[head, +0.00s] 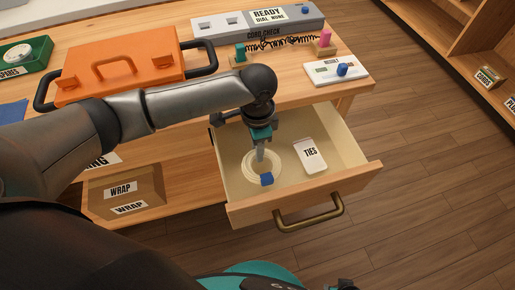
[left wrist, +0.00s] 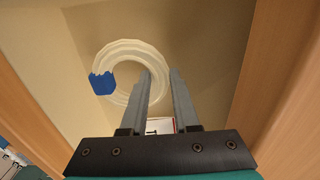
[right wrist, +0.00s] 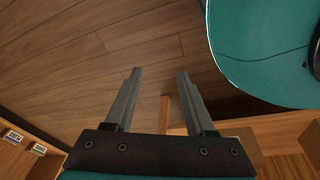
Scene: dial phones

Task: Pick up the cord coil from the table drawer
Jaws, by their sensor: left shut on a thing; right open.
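The cord coil (head: 248,174) is a cream ring with a blue tab, lying in the open table drawer (head: 235,195). My left gripper (head: 260,158) reaches down into the drawer at the coil's far side. In the left wrist view the coil (left wrist: 111,52) shows beyond the fingers, with its right rim at the left finger of my left gripper (left wrist: 158,80). The fingers are shut on the coil's rim; the exact contact is hard to see. My right gripper (right wrist: 158,78) is open and empty above the wooden floor, away from the drawer.
A white box marked TIES (head: 309,156) lies in the drawer, right of the coil. The drawer front has a brass handle (head: 309,215). On the table (head: 350,92) stand an orange case (head: 123,66) and a grey cord-check unit (head: 250,22). A WRAP carton (head: 122,190) sits below.

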